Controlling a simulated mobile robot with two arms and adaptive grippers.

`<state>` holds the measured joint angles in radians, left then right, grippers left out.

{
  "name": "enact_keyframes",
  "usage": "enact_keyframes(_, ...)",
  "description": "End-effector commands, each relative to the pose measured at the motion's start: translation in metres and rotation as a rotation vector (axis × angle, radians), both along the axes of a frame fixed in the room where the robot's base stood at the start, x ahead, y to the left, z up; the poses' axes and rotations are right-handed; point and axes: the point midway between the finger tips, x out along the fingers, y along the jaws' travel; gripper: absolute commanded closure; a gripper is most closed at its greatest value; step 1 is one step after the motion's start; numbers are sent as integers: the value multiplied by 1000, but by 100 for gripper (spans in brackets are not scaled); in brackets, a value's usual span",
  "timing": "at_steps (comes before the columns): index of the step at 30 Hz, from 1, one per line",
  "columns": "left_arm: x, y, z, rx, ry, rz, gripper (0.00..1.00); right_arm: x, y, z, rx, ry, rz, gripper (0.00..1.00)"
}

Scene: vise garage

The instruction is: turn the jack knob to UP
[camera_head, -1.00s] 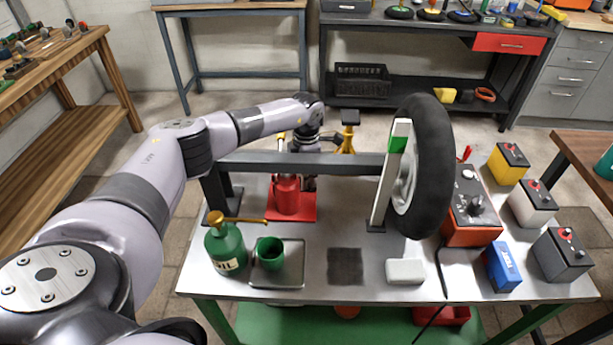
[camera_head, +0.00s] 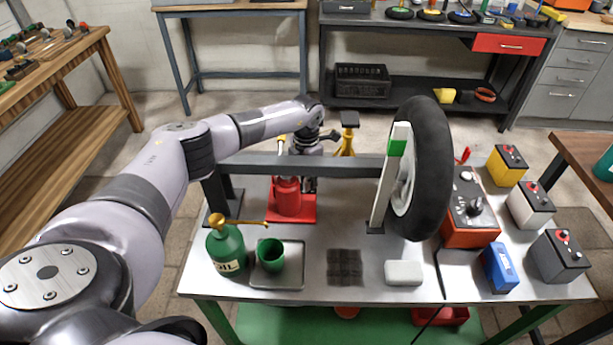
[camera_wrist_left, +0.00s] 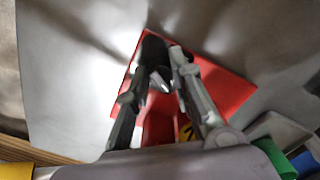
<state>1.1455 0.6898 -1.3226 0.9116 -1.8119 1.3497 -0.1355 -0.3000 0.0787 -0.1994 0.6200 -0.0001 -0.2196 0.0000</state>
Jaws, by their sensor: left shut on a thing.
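The red jack (camera_head: 288,196) stands on a red base plate at the left of the workbench, under a grey beam. My left gripper (camera_head: 309,184) is low at the jack's right side, partly hidden by the beam and jack. In the left wrist view my left gripper (camera_wrist_left: 164,76) points down over the red base plate (camera_wrist_left: 222,90), beside the jack's red body (camera_wrist_left: 158,127). Its fingers are closed together on the jack knob, which is mostly hidden between them. The knob's marking cannot be read. My right gripper is not in view.
The grey beam (camera_head: 340,166) runs above the jack to a post beside an upright wheel (camera_head: 425,170). A green oil can (camera_head: 226,250) and a tray with a green cup (camera_head: 270,254) stand in front. A red charger (camera_head: 470,232) and batteries are at the right.

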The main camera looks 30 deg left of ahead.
Motion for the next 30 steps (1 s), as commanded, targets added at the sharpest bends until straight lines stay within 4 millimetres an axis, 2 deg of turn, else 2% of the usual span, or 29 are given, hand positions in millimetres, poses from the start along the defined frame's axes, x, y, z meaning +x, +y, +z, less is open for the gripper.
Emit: enact_keyframes(30, 0, -1, 3, -1, 0, 956, 100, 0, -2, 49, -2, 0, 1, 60)
